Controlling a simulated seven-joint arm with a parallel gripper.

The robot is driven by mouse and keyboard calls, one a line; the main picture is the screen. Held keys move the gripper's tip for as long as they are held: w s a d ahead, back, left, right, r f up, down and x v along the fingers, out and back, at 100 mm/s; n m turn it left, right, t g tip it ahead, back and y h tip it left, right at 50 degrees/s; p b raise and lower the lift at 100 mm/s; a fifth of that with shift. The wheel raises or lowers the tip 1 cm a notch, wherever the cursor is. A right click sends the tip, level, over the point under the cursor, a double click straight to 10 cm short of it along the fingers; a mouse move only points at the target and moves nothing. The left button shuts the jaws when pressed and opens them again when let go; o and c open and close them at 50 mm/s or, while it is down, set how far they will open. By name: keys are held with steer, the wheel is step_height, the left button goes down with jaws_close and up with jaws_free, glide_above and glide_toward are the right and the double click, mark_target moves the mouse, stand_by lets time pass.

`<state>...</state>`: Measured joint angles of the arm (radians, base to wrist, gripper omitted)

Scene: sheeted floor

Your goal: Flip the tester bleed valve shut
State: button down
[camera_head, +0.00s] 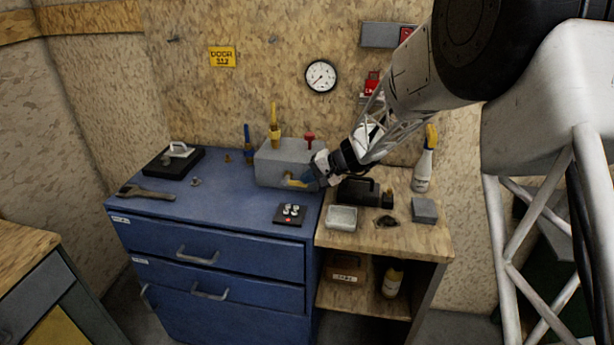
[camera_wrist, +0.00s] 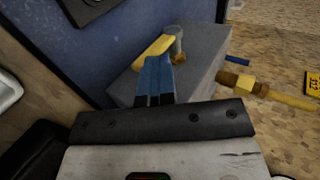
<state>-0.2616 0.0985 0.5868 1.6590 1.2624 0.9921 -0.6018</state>
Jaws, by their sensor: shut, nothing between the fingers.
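The tester is a grey box (camera_head: 285,152) on the blue cabinet; it also shows in the wrist view (camera_wrist: 207,62). A short yellow lever (camera_head: 296,183), seemingly the bleed valve, lies low on its front face. In the wrist view the lever (camera_wrist: 151,48) slants beside a grey stub (camera_wrist: 176,38). My gripper (camera_head: 311,180) is at the box's front right. Its blue fingers (camera_wrist: 157,68) are shut and empty, with their tips right by the lever; I cannot tell if they touch it. The fingers hide part of the lever.
A yellow-handled valve (camera_head: 274,122) and a red handle (camera_head: 309,138) stand up at the box. A blue-handled fitting (camera_head: 248,143) stands to its left. A black block with round knobs (camera_head: 290,215) lies in front. A black case (camera_head: 357,191) and metal tin (camera_head: 341,218) sit right.

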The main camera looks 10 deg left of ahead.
steer(key=shift+d+f, duration=0.1)
steer(key=shift+f, duration=0.15)
steer(key=shift+r, duration=0.15)
steer(key=r+v, duration=0.1)
steer(key=v, duration=1.1)
steer(key=shift+a, duration=0.3)
stand_by(0.3)
